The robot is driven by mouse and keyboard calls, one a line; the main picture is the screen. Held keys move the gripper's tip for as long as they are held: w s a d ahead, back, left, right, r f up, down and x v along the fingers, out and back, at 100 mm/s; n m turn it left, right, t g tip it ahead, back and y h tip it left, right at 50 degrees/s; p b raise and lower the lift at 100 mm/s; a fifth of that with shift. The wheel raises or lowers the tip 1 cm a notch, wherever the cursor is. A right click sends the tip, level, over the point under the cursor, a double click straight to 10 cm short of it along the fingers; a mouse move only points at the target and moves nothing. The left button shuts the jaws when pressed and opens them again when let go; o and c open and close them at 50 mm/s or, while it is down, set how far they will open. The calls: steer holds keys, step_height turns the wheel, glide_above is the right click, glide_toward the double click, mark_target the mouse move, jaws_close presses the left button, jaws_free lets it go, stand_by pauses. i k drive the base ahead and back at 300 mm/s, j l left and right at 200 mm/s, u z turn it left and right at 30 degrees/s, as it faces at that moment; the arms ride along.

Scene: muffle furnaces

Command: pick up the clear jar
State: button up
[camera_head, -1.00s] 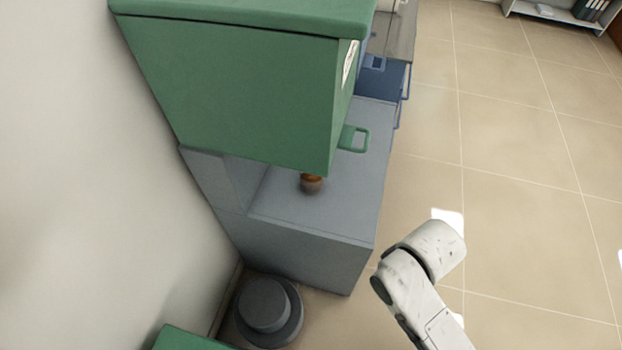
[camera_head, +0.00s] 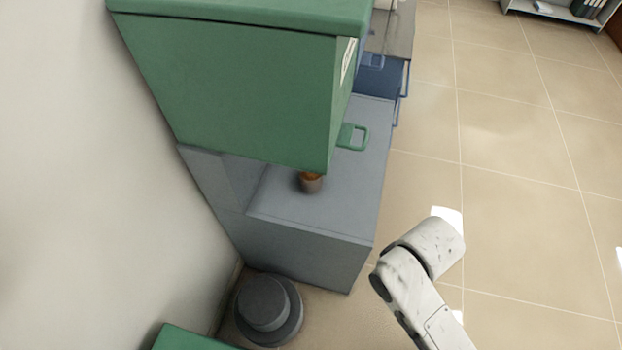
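I see no thing that I can clearly make out as a clear jar. A small brownish round object with an orange top (camera_head: 311,183) stands on the grey bench, partly hidden under the green furnace; I cannot tell whether it is the jar. My white arm reaches in at the lower right over the floor. My gripper is not visible in this view.
A blue unit (camera_head: 378,77) stands behind. A dark round stool-like object (camera_head: 267,305) is on the floor by the wall. The tiled floor (camera_head: 520,170) at right is clear.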

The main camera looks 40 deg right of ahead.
mark_target(309, 183)
steer(key=i+l, duration=0.7)
steer(key=l, duration=0.25)
steer(key=i+j+u, duration=0.05)
